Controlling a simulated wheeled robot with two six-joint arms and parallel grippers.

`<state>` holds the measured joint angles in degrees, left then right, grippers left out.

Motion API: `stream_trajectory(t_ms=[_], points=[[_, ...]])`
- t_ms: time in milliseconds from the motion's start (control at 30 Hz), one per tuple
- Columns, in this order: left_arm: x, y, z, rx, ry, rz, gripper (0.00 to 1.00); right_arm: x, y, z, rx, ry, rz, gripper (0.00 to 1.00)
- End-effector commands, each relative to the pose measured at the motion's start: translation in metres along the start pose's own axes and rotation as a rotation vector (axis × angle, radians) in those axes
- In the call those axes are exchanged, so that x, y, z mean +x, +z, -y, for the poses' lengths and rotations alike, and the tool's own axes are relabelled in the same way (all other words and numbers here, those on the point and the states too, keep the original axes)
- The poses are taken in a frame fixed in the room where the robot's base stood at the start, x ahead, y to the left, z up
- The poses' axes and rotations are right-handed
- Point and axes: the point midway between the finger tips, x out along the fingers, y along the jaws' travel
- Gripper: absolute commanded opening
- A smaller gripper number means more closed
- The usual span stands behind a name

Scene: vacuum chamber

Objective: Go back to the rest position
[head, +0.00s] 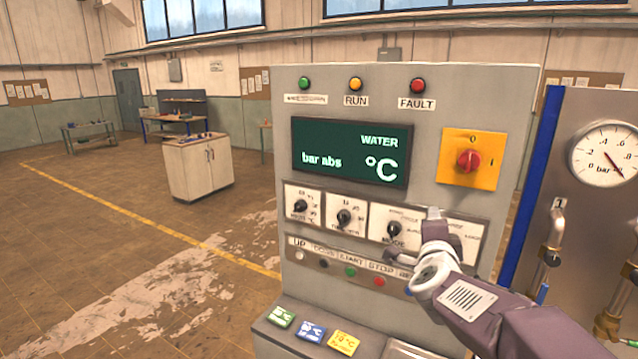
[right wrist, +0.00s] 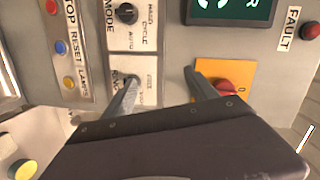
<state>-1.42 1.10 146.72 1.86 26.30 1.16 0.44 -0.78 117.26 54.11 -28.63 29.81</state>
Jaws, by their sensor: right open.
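My right gripper (head: 436,215) reaches in from the right in the head view, in front of the lower right of the grey control cabinet (head: 470,95). It covers part of the plate right of the MODE knob (head: 394,230). In the right wrist view its two fingers (right wrist: 165,88) stand wide apart with nothing between them. One finger is in front of the selector plate beside the MODE plate, the other in front of the orange switch plate (right wrist: 240,72). Whether they touch the panel I cannot tell. My left gripper is not in view.
The red rotary switch (head: 468,161) sits above my right gripper. A gauge panel (head: 560,150) with pipes and valves stands close on the right. Green, blue and yellow cards (head: 312,331) lie on the cabinet's ledge. The floor left is open up to a cupboard (head: 198,168).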

Motion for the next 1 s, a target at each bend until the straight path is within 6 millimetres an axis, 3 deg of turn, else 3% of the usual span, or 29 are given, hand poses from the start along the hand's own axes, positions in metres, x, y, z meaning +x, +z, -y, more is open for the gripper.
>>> stream_trajectory(t_ms=[33, 167, 233, 300, 400, 500, 600, 700, 1000], points=[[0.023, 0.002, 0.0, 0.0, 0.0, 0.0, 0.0, 0.0, 0.029, -0.052, -0.11, 0.056, 0.087, 0.67], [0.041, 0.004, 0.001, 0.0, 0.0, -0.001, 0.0, -0.025, 0.088, -0.154, -0.423, 0.205, 0.349, 0.67], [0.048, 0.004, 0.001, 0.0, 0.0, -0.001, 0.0, -0.049, 0.11, -0.21, -0.591, 0.287, 0.5, 0.67], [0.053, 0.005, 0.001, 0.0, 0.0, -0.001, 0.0, -0.081, 0.123, -0.264, -0.762, 0.37, 0.66, 0.67], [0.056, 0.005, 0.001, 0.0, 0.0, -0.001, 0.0, -0.133, 0.125, -0.331, -0.992, 0.483, 0.89, 0.67], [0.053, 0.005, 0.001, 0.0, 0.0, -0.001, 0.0, -0.181, 0.111, -0.372, -1.182, 0.573, 1.096, 0.67], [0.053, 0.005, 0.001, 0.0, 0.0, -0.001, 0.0, -0.214, 0.095, -0.395, -1.317, 0.627, 1.247, 0.67], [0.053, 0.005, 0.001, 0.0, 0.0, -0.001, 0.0, -0.23, 0.086, -0.403, -1.389, 0.648, 1.338, 0.67], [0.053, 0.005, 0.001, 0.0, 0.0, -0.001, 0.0, -0.23, 0.086, -0.403, -1.401, 0.639, 1.349, 0.67]])
